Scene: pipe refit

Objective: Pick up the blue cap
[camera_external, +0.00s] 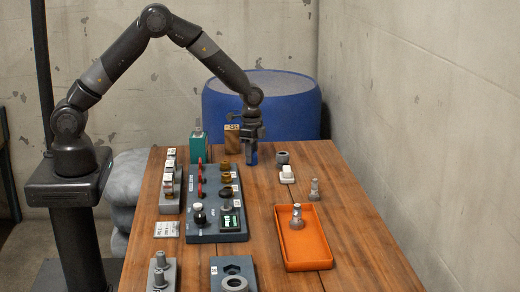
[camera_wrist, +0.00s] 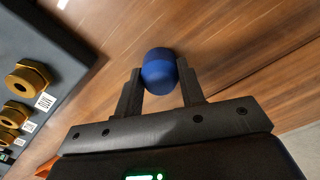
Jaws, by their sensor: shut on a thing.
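The blue cap (camera_wrist: 159,72) is a short round piece between the two fingers of my gripper (camera_wrist: 160,88) in the wrist view. The fingers touch it from both sides, so my gripper is shut on it. In the external view my gripper (camera_external: 252,143) points down over the far part of the wooden table, with the blue cap (camera_external: 251,157) just below its fingers. I cannot tell whether the cap is touching the table or slightly above it.
A dark panel (camera_external: 218,225) with brass fittings (camera_wrist: 27,77) lies to the left. A teal box (camera_external: 198,147) and a wooden block (camera_external: 232,139) stand behind. A grey ring (camera_external: 283,157), white piece (camera_external: 287,174) and orange tray (camera_external: 315,262) are to the right. A blue barrel (camera_external: 290,105) stands beyond the table.

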